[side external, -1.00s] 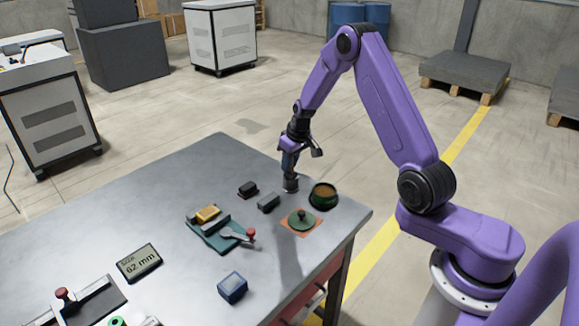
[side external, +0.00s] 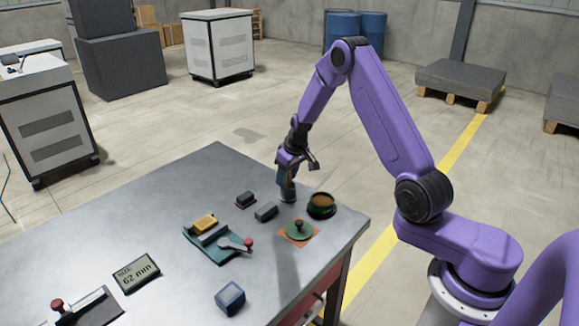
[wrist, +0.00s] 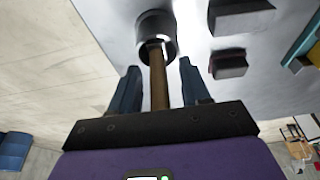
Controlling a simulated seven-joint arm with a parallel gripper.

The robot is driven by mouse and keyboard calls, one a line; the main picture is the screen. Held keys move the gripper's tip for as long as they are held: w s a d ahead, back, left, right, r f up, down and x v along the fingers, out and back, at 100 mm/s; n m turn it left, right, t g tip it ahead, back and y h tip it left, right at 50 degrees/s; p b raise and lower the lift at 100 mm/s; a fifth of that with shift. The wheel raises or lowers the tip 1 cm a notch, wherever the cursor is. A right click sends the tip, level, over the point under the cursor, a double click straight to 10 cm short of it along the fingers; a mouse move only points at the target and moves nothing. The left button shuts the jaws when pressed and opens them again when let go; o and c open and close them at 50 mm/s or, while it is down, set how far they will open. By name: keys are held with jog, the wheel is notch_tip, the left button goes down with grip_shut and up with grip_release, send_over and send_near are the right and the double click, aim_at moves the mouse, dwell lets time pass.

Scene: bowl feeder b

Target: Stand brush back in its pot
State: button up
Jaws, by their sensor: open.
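The brush shows in the wrist view as a brown handle (wrist: 158,82) between my fingers. Its far end goes into the mouth of the silver metal pot (wrist: 155,22). My gripper (wrist: 158,66) is open, with one finger on each side of the handle and a gap visible on both sides. In the side external view my gripper (side external: 287,182) points down just above the pot (side external: 288,197), which stands on the grey table. The brush's bristles are hidden in the pot, and the handle is hard to make out in the side view.
A green bowl with brown contents (side external: 321,203) stands close right of the pot. A green knobbed lid (side external: 299,231) lies on an orange mat in front. Two dark blocks (side external: 266,212) (side external: 245,200) sit left. A teal fixture (side external: 220,243) and blue cube (side external: 230,295) are nearer.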

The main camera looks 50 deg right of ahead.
jog(key=v, duration=1.2)
jog(key=s+a+r+n+g+y, duration=0.1)
jog(key=s+a+r+n, duration=0.15)
jog(key=s+a, duration=0.5)
jog(key=s+a+r+n+g, duration=0.15)
jog(key=s+a+n, duration=0.3)
jog(key=a, duration=0.55)
jog(key=s+d+n, duration=0.1)
jog(key=s+n, duration=0.4)
jog(key=s, duration=1.9)
jog(key=shift+r+n+h, duration=0.3)
jog(key=shift+r, duration=0.15)
